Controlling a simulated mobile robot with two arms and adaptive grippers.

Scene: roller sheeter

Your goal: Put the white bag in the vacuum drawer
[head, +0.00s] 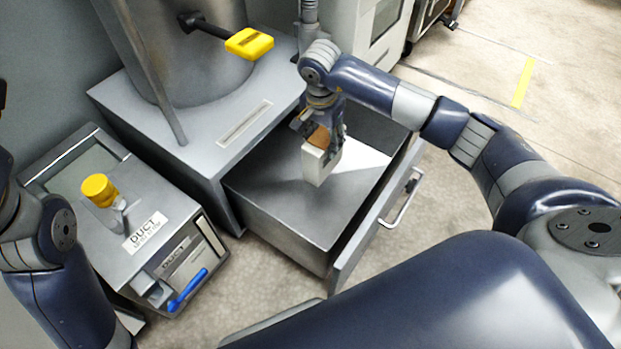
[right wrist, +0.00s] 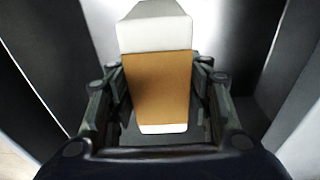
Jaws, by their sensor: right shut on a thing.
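The white bag (head: 322,162) is a small white block with a brown band, held upright by my right gripper (head: 321,133). In the right wrist view the bag (right wrist: 155,35) sits between the two fingers of the right gripper (right wrist: 160,95), which are shut on its brown part. The open vacuum drawer (head: 290,222) is a grey metal box pulled out of the cabinet. The bag is over or inside the drawer space; whether it touches the floor of the drawer I cannot tell. Of my left arm only links show at the left edge; its gripper is not visible.
The drawer front with its handle (head: 402,198) stands out to the right. A duct box (head: 125,225) with a yellow knob (head: 99,189) and a blue lever (head: 187,290) stands left of the drawer. A yellow handle (head: 249,43) juts from the cylinder above the cabinet.

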